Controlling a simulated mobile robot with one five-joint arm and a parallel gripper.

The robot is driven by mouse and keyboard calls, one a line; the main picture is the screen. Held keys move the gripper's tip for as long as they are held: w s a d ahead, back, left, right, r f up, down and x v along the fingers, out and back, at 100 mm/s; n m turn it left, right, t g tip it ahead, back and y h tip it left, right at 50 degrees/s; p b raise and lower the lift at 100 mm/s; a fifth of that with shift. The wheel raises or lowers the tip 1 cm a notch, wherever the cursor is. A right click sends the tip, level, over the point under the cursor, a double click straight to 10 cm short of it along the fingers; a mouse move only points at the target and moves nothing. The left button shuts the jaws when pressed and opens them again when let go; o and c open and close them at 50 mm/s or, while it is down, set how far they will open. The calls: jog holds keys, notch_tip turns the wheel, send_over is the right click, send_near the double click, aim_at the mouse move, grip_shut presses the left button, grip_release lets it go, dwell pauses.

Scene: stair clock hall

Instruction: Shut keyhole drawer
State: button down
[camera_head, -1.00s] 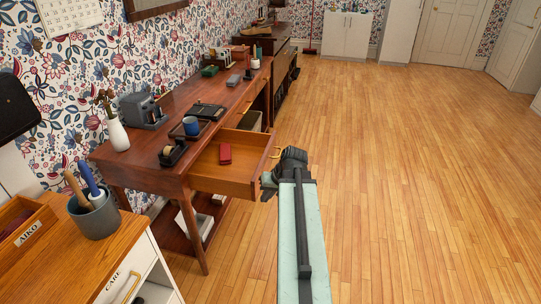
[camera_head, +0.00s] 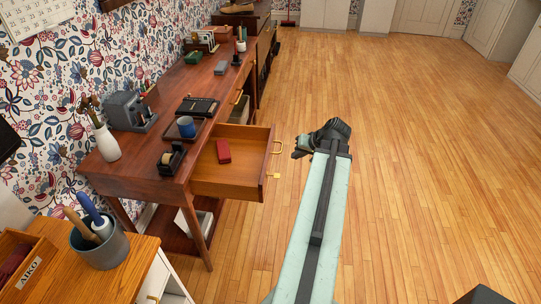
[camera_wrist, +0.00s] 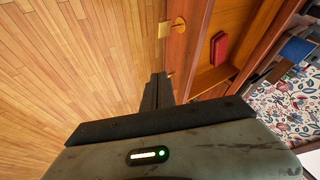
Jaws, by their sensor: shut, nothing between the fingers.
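The open drawer (camera_head: 232,180) sticks out of the long wooden desk (camera_head: 160,172) toward the right. Its front carries a brass handle (camera_head: 277,147) and a small brass piece (camera_head: 273,175) beside it; I cannot make out a keyhole. A red box (camera_head: 223,151) lies inside. My gripper (camera_head: 300,148) is shut and empty, just right of the drawer front, with a gap of floor showing between. In the wrist view the fingers (camera_wrist: 159,90) are beside the drawer front (camera_wrist: 190,45), and the red box also shows (camera_wrist: 218,48). Contact is not clear there.
A cabinet (camera_head: 135,262) with a grey pot (camera_head: 100,245) stands at the near left. The wooden floor (camera_head: 430,150) on the right is open.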

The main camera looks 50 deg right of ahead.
jog(key=w+a+f+b, duration=0.1)
jog(key=w+f+b, duration=0.7)
jog(key=w, duration=0.1)
jog(key=shift+a, duration=0.25)
jog(key=shift+w, duration=0.1)
